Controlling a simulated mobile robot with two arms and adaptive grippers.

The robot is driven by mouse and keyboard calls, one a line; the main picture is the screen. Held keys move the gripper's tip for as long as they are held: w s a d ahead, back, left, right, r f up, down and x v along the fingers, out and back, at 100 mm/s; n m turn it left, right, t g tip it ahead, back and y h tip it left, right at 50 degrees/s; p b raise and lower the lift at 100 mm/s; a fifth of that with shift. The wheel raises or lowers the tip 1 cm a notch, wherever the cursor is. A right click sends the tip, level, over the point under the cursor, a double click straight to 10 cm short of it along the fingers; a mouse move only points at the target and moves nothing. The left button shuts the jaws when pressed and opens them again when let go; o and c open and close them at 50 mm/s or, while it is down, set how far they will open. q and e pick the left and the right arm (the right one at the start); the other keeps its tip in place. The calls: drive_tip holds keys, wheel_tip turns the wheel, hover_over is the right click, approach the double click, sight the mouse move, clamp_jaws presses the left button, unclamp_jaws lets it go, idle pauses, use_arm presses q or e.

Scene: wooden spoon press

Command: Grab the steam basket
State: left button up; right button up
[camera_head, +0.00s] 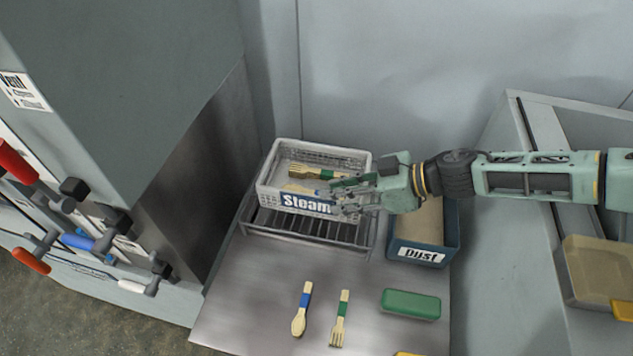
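The steam basket (283,201), a light grey mesh basket labelled "Steam", sits on a dark slatted rack (300,230) at the back of the metal table. Wooden cutlery with a green band (316,173) lies inside it. My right gripper (345,197) reaches in from the right, with its fingers at the basket's right front corner, over the end of the label. The fingers overlap the basket wall, and I cannot tell whether they are closed on it. My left gripper is not in view.
A blue "Dust" bin (421,252) stands right of the rack, partly under my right arm. A spoon (301,310), a fork (341,318) and a green block (410,304) lie on the metal table (250,300). A machine with coloured levers (85,242) stands at left.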

sight(316, 196)
drive_tip(key=shift+w+f, duration=0.25)
drive_tip(key=shift+f, duration=0.25)
drive_tip(key=shift+w+a+f, duration=0.15)
drive_tip(key=shift+w+a, duration=0.05)
drive_tip(key=x, duration=0.4)
drive_tip(key=p+x, duration=0.1)
drive_tip(key=x, duration=0.2)
drive_tip(key=shift+s+a, duration=0.2)
drive_tip(key=shift+s, duration=0.1)
drive_tip(key=shift+a, duration=0.1)
drive_tip(key=c, duration=0.7)
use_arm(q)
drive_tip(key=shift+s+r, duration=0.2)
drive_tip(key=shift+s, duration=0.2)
use_arm(e)
clamp_jaws()
